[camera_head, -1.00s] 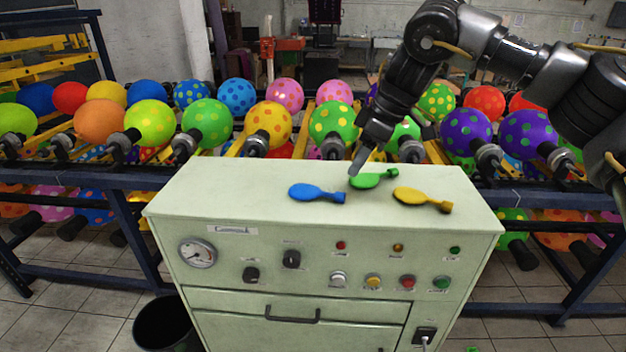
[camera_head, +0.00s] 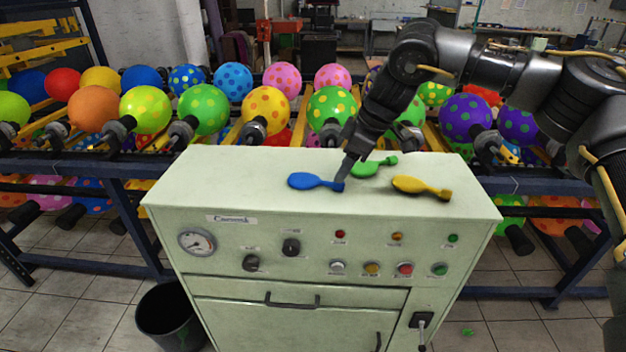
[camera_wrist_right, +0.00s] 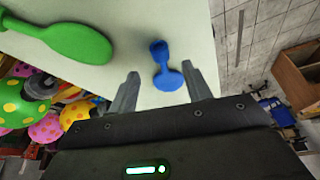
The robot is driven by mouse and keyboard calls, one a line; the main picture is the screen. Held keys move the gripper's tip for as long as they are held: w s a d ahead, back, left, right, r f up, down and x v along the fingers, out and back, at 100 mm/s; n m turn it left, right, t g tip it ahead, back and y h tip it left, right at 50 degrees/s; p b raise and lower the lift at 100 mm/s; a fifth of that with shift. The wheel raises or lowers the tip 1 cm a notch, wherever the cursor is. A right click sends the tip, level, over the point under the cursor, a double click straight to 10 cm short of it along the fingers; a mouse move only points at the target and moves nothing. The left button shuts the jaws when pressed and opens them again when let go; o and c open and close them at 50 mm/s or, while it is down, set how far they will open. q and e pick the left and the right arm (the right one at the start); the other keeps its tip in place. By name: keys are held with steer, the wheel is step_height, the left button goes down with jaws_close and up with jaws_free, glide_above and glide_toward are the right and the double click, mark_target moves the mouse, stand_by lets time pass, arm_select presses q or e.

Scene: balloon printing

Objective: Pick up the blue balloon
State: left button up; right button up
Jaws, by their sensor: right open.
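The blue balloon (camera_head: 312,181) lies flat and uninflated on top of the pale green cabinet (camera_head: 240,190), its neck toward the right. My right gripper (camera_head: 345,172) is low over the cabinet top at the neck end of the balloon. In the right wrist view the blue balloon (camera_wrist_right: 165,66) lies between the two open fingers of the gripper (camera_wrist_right: 160,90), a little beyond their tips, with nothing held. Whether the fingers touch the cabinet top is unclear. My left gripper is not in view.
A green balloon (camera_head: 372,167) lies close behind and right of the gripper; it also shows in the wrist view (camera_wrist_right: 75,42). A yellow balloon (camera_head: 420,187) lies further right. Racks of inflated dotted balloons (camera_head: 205,108) stand behind the cabinet. A black bin (camera_head: 170,318) stands at its left.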

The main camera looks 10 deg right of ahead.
mark_target(315, 181)
steer(key=p+x, duration=0.1)
steer(key=x, duration=0.3)
steer(key=shift+s+f, duration=0.15)
steer(key=shift+f, duration=0.05)
steer(key=shift+c, duration=0.3)
steer(key=c, duration=0.8)
